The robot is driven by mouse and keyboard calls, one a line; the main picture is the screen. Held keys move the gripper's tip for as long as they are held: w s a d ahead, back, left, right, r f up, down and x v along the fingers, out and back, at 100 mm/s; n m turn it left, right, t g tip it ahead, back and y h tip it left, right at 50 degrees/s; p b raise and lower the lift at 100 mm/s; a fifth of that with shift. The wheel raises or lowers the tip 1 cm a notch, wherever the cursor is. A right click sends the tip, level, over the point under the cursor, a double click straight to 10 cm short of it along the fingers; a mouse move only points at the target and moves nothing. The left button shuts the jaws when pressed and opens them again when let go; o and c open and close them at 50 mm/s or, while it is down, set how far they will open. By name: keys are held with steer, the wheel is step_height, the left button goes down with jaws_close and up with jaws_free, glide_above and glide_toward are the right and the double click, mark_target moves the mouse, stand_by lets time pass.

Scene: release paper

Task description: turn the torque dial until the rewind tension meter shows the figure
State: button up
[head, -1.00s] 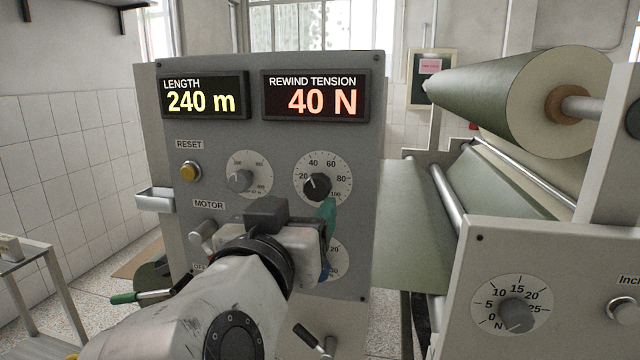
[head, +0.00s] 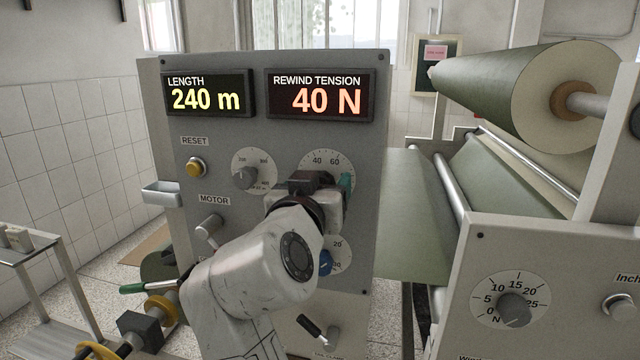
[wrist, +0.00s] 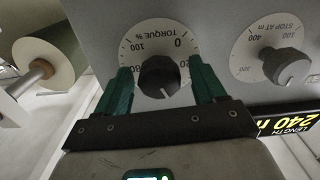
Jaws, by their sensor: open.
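The rewind tension meter (head: 320,96) reads 40 N in orange figures at the top right of the grey panel. The torque dial (wrist: 160,76) is a black knob on a white scale marked TORQUE %. In the head view its scale (head: 326,160) shows 40 and 60, and my gripper covers the knob. My gripper (wrist: 161,80) has its two green fingers open, one on each side of the black knob. I cannot tell whether they touch it. In the head view one green fingertip (head: 345,183) shows at the dial's right side.
The stop-at dial (head: 245,176) is left of the torque dial, and a blue knob (head: 325,263) is below. The length display (head: 208,95) reads 240 m. A large paper roll (head: 535,95) and a side panel with a tension dial (head: 514,308) stand at right.

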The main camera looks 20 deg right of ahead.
steer(key=c, duration=1)
steer(key=shift+f+m+b, duration=0.2)
steer(key=shift+m+b, duration=0.2)
steer(key=shift+b, duration=0.6)
steer(key=shift+c, duration=0.2)
steer(key=m+b, duration=0.1)
steer(key=b, duration=0.1)
steer(key=shift+m+b, duration=0.3)
steer(key=shift+r+m+b, duration=0.2)
steer(key=shift+m+b, duration=1)
steer(key=shift+b, duration=0.05)
steer(key=o, duration=1)
steer(key=shift+o, duration=0.2)
steer(key=b+v, duration=0.1)
steer(key=v, duration=1)
steer(key=shift+b, duration=0.35)
